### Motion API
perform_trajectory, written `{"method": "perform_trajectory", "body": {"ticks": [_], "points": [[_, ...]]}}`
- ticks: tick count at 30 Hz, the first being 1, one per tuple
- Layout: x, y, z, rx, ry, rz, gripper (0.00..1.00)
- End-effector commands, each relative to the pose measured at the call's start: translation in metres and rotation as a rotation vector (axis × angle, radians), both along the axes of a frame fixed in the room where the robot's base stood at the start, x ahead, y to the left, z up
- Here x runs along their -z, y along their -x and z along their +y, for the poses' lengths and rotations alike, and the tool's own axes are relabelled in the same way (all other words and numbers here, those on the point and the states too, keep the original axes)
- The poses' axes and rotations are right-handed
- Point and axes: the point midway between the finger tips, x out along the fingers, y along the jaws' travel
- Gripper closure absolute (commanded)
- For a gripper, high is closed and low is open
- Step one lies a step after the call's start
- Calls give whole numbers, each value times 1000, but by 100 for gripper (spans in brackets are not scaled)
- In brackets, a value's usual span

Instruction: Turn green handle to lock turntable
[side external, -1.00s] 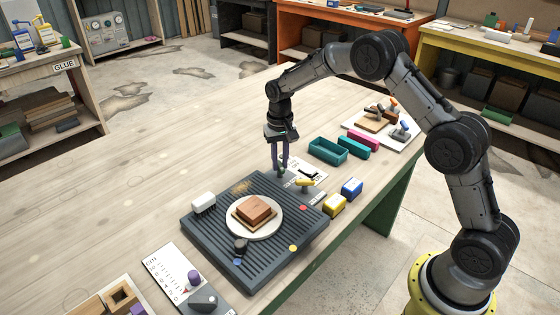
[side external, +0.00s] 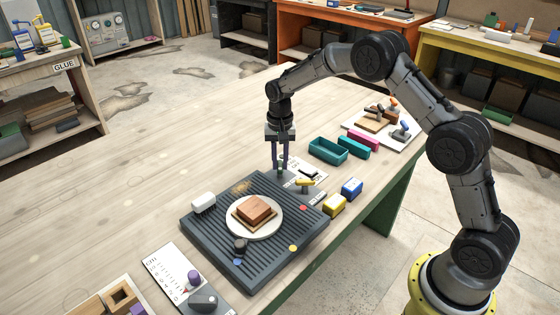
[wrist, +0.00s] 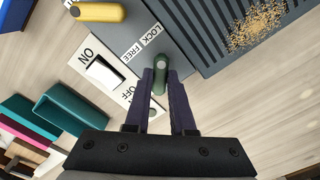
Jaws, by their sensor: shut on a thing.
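The green handle (wrist: 160,74) stands between the fingertips of my gripper (wrist: 158,80) in the wrist view, and the fingers are shut on it. In the side view my gripper (side external: 281,164) points down at the far corner of the dark ribbed base, largely hiding the handle. A LOCK / FREE label (wrist: 140,40) lies beside the handle. The turntable (side external: 235,222) is a round pale disc on the base, carrying a stacked wooden block (side external: 254,208). Whether the handle points to LOCK or FREE is unclear.
A white rocker switch (wrist: 103,72) with ON and OFF marks sits close to the handle. A yellow handle (side external: 304,183) is nearby. Yellow (side external: 334,205) and blue (side external: 352,188) blocks and a teal bin (side external: 328,150) stand to the right. The table to the left is clear.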

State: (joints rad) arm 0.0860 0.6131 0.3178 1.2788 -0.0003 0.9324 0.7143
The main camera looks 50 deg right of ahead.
Motion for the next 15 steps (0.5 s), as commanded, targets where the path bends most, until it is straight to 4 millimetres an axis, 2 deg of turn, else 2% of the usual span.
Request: {"method": "perform_trajectory", "body": {"ticks": [2, 3, 7, 15], "points": [[-2, -1, 0, 3, -1, -4, 100], [-2, -1, 0, 3, -1, -4, 72], [-1, -1, 0, 2, 0, -3, 49], [-1, 0, 0, 1, 0, -1, 48]]}}
